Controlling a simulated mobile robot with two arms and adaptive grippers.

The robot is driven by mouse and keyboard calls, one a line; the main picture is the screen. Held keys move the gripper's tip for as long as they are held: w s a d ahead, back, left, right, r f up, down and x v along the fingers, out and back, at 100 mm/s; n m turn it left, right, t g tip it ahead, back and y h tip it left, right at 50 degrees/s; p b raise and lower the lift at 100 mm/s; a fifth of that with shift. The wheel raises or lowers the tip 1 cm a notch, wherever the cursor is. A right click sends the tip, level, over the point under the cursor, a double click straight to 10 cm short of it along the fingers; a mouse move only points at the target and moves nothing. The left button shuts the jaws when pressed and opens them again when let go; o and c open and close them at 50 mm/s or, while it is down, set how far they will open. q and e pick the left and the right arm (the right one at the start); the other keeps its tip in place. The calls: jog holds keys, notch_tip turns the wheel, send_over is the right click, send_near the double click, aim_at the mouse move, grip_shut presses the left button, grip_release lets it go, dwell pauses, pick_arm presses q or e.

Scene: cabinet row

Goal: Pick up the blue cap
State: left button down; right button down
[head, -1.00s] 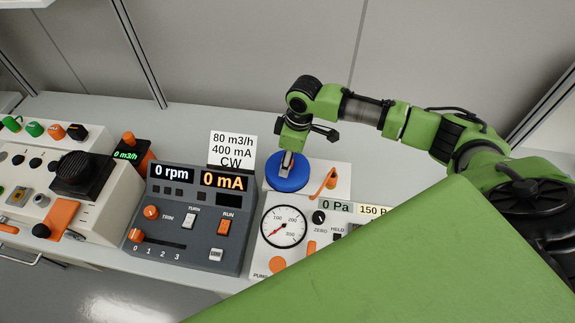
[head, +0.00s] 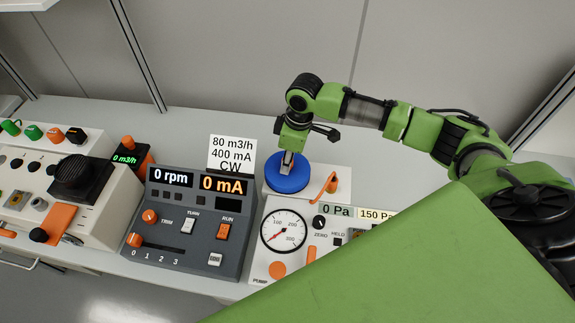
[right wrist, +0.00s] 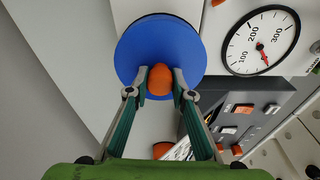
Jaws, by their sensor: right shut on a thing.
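The blue cap (head: 288,176) is a round disc on top of the white gauge unit, behind the dial. In the right wrist view the blue cap (right wrist: 135,48) has an orange knob (right wrist: 160,80) at its middle. My right gripper (head: 288,158) comes down on the cap from above. In the right wrist view its two fingers (right wrist: 160,93) are shut on the orange knob, one on each side. Whether the cap rests on the unit or is slightly raised, I cannot tell. My left gripper is not in view.
The white gauge unit (head: 258,262) has a dial (head: 284,231) and an orange lever (head: 326,186) close to the cap. A dark control panel (head: 205,262) and a sign card (head: 232,153) stand to the left. The counter behind is clear.

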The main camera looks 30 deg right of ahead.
jog(key=s+r, duration=0.1)
jog(key=r, duration=0.1)
jog(key=s+r, duration=0.2)
jog(key=s+r+b, duration=0.1)
jog(key=r, duration=0.1)
jog(key=shift+s+r, duration=0.15)
jog(key=shift+r, duration=0.1)
jog(key=s+r+b, duration=0.2)
jog(key=s+r, duration=0.3)
jog(key=s, duration=0.5)
jog(key=w+a+r+m+h, duration=0.1)
jog(key=w+a+r+m, duration=0.3)
jog(key=a+r+m, duration=0.2)
notch_tip(320, 180, up, 3)
jog(key=m, duration=0.3)
jog(key=shift+f+m, duration=0.2)
jog(key=shift+m, duration=0.1)
